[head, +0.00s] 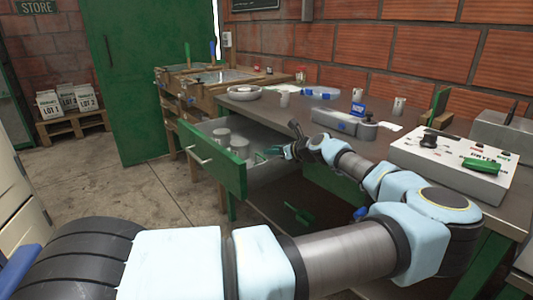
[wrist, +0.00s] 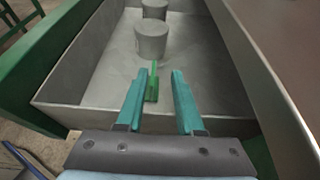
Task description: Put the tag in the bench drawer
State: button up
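The bench drawer (head: 215,160) is pulled open, with a green front and a grey metal inside. In the wrist view the drawer floor (wrist: 100,83) lies below my gripper. My gripper (head: 270,153) reaches into the open drawer from the right. Its two teal fingers (wrist: 155,76) are spread apart. A small green piece (wrist: 153,84), which looks like the tag, shows between the fingers, closer to the left one, with a visible gap to the right one. I cannot tell whether it lies on the drawer floor or is just above it.
Grey cylinders (wrist: 152,40) stand farther inside the drawer. The bench top (head: 290,112) beside it holds a white control box (head: 455,160), a grey case (head: 343,124) and cups. A green object (head: 300,214) shows below the bench. Open floor (head: 130,195) lies to the left.

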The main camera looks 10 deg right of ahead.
jog(key=v, duration=0.7)
jog(key=shift+s, duration=0.15)
